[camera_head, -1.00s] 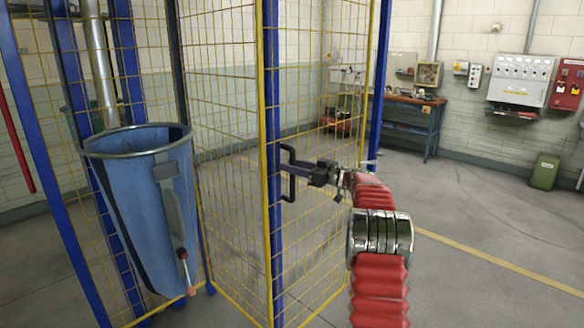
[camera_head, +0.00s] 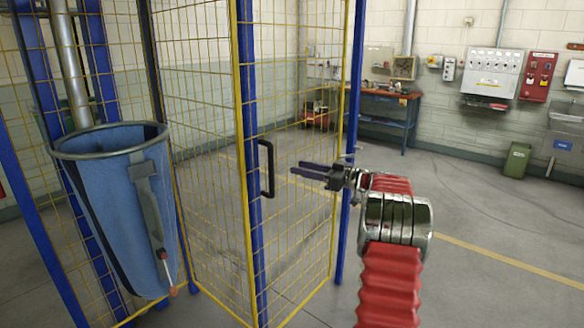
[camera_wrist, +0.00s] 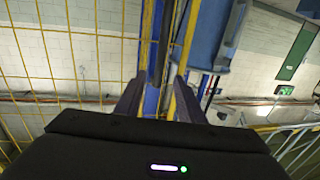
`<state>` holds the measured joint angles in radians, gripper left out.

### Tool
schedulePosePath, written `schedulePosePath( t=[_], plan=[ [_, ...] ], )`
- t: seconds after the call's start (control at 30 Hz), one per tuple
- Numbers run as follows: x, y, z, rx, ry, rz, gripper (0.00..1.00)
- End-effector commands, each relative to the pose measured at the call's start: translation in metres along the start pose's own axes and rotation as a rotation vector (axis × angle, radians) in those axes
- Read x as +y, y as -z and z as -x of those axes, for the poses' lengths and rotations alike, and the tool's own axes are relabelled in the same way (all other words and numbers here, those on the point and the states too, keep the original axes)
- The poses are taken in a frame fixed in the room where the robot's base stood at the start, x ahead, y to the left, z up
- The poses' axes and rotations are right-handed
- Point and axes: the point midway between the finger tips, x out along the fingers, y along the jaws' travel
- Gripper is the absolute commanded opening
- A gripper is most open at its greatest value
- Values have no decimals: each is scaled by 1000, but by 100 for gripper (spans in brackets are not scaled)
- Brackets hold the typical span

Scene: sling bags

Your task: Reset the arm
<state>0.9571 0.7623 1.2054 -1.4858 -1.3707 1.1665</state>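My gripper (camera_head: 296,168) is at the end of my red-sleeved arm, right of centre in the head view. It points left toward the cage door's black handle (camera_head: 266,168), with a visible gap between. Its two dark fingers are apart with nothing between them. The wrist view also shows my gripper (camera_wrist: 158,98) with the fingers spread. Yellow and blue frame parts show beyond them there.
A blue sling bag (camera_head: 115,215) with a round metal rim hangs at the left, a screwdriver-like tool on its side. The yellow mesh cage door (camera_head: 205,150) has blue posts. A workbench (camera_head: 385,95) stands behind. Open floor lies at the right.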

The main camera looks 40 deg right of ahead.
Motion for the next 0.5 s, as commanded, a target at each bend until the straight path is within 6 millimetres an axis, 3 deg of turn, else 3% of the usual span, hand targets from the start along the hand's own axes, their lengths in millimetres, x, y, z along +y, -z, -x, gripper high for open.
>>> schedulePosePath(
  t=[0.17, 0.5],
  plan=[
    [0, -1, 11, 0, 1, -1, 36],
    [0, 0, 11, 0, 1, 0, 36]
  ],
)
